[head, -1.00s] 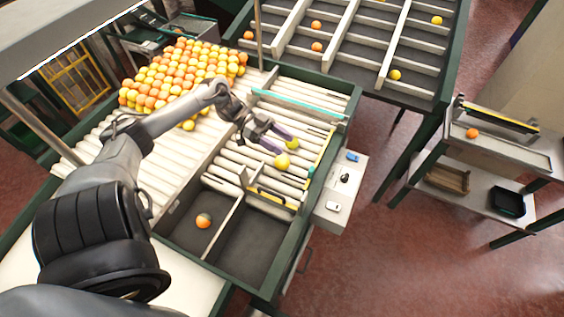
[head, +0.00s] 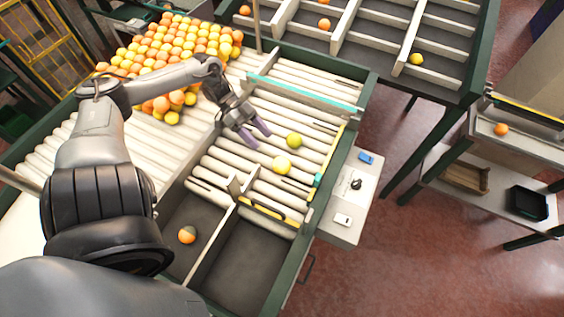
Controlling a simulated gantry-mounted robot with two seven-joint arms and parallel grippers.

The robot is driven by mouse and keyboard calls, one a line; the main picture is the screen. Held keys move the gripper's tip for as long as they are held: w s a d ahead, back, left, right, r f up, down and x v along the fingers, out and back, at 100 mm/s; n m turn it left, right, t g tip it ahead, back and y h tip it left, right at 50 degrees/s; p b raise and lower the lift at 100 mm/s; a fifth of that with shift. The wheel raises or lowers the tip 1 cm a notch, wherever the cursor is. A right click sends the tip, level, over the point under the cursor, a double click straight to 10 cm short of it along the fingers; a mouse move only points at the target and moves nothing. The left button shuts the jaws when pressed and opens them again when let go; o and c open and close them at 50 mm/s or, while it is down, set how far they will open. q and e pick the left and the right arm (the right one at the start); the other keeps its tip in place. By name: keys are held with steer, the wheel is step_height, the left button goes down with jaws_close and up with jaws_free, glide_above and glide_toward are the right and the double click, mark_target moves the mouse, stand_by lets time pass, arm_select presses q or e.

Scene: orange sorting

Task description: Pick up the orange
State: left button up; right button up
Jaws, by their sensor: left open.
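A gap shows between the fingertips and both fruits. An orange with a dark greenish patch (head: 187,235) lies in the left dark compartment at the table's near end. My right gripper is not in view.
A large heap of oranges (head: 175,52) covers the rollers at the back left. A teal bar (head: 305,92) crosses the table. A low divider (head: 213,242) splits the near compartments; the right one (head: 250,262) is empty. A grey side shelf (head: 348,200) holds small devices.

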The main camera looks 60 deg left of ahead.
mark_target(279, 160)
arm_select(q)
steer(key=shift+p+x, duration=0.5)
steer(key=shift+x, duration=4.65)
steer(key=shift+s, duration=0.2)
steer(key=shift+c, duration=0.2)
steer(key=c, duration=0.7)
